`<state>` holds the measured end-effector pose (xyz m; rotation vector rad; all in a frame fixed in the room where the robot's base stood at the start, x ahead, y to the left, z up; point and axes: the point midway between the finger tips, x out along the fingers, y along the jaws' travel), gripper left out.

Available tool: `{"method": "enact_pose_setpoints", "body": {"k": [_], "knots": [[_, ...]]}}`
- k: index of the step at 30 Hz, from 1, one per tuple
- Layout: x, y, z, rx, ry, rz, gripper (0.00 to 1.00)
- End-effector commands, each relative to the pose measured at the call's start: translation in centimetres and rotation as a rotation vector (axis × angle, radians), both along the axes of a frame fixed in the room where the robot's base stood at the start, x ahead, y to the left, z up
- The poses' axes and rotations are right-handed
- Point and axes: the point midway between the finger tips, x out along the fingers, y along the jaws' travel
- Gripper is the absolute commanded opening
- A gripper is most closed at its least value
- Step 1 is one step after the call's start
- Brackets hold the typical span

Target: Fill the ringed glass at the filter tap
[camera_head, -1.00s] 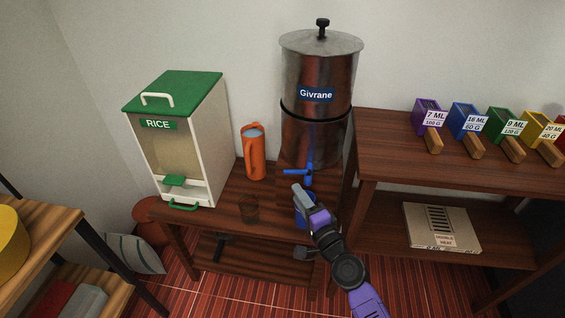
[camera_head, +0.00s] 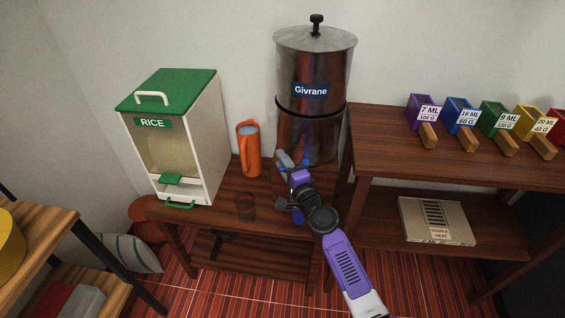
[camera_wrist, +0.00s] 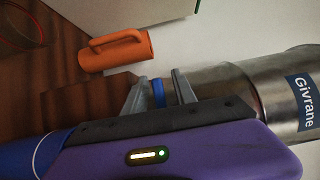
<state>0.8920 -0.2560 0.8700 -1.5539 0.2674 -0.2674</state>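The filter (camera_head: 312,95) is a tall metal cylinder labelled Givrane, at the back of the small wooden table. My gripper (camera_head: 291,160) is at its blue tap (camera_head: 306,157), mostly covering it. In the wrist view my two grey fingers are apart, with a blue part of the tap (camera_wrist: 158,93) showing between them; I cannot tell whether they touch it. A blue object (camera_head: 299,217) shows below my gripper, largely hidden.
An orange jug (camera_head: 248,150) stands left of the filter, and a rice dispenser (camera_head: 176,140) further left. A higher shelf (camera_head: 385,150) on the right holds several coloured labelled scoops, with a flat box (camera_head: 437,221) on its lower board.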

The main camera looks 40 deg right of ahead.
Motion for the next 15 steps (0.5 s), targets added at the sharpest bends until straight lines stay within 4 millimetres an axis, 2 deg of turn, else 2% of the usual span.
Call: {"method": "enact_pose_setpoints", "body": {"k": [5, 10, 15], "knots": [[-0.01, -0.01, 0.00, 0.000, 0.000, 0.000, 0.33], [-0.02, 0.00, 0.00, 0.000, 0.000, 0.000, 0.01], [-0.03, 0.00, -0.01, 0.000, 0.000, 0.000, 0.00]]}}
